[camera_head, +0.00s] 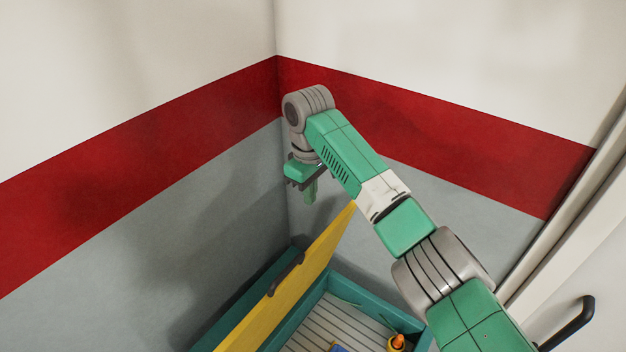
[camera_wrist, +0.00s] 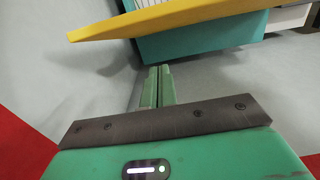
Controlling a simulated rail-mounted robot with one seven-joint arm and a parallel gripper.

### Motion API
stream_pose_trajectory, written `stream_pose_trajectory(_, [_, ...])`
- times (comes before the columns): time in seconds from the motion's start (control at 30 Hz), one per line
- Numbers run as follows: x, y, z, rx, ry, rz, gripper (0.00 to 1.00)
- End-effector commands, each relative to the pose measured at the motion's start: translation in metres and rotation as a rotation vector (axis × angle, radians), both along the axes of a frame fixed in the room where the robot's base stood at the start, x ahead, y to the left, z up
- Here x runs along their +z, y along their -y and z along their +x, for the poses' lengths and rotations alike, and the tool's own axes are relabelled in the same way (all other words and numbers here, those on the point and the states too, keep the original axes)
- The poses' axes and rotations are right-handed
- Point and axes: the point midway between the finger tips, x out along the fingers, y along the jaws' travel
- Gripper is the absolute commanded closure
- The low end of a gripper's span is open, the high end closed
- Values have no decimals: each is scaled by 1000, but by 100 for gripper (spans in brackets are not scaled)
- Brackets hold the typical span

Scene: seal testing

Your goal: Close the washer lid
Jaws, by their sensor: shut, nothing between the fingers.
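The yellow washer lid (camera_head: 305,275) stands raised and tilted over the teal washer (camera_head: 300,307) in the head view, with a dark handle (camera_head: 287,273) on its face. The inside of the washer shows, so it is open. In the wrist view the lid (camera_wrist: 190,17) crosses the top, with the teal washer body (camera_wrist: 200,40) below it. My gripper (camera_head: 310,194) is in the corner beyond the lid's upper edge, apart from it. Its two green fingers (camera_wrist: 158,88) are together and empty, pointing toward the washer and lid in the wrist view.
Inside the washer are a slatted floor (camera_head: 325,325), an orange and yellow item (camera_head: 396,343) and a partly cut-off blue item (camera_head: 338,348). Grey walls with a red band (camera_head: 130,170) meet close behind my gripper. A door with a black handle (camera_head: 570,325) is at right.

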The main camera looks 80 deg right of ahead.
Motion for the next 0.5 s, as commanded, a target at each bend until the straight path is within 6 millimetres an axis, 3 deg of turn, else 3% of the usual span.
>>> stream_pose_trajectory(0.17, [-37,-1,0,0,-1,3,100])
stream_pose_trajectory(0.3, [-41,-9,-21,0,1,1,100])
stream_pose_trajectory(0.5, [-46,-15,-35,1,1,0,100])
